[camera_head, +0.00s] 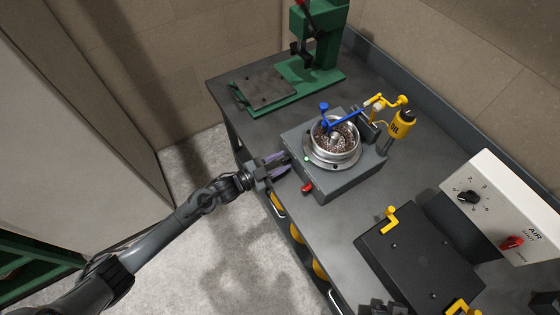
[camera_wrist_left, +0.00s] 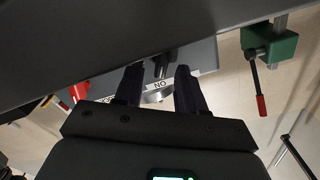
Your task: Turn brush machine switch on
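The brush machine (camera_head: 345,180) is a grey box with a round metal bowl on top, standing on the bench. My left gripper (camera_head: 277,164) is at its left front side, fingers pointing at it and apart. In the left wrist view, a small dark switch (camera_wrist_left: 160,66) on the machine's face lies between the open fingers (camera_wrist_left: 159,88), with a gap visible on each side. An upside-down ON label sits by it. In the head view the switch is hidden. A dark shape at the bottom edge may be my right gripper (camera_head: 382,307); its fingers cannot be made out.
A red knob (camera_head: 307,188) and a small green light (camera_head: 307,158) are on the machine. A green press (camera_head: 316,55), a yellow oil can (camera_head: 402,124), a black box (camera_head: 420,265) and a white air panel (camera_head: 505,205) share the bench. Floor left of the bench is clear.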

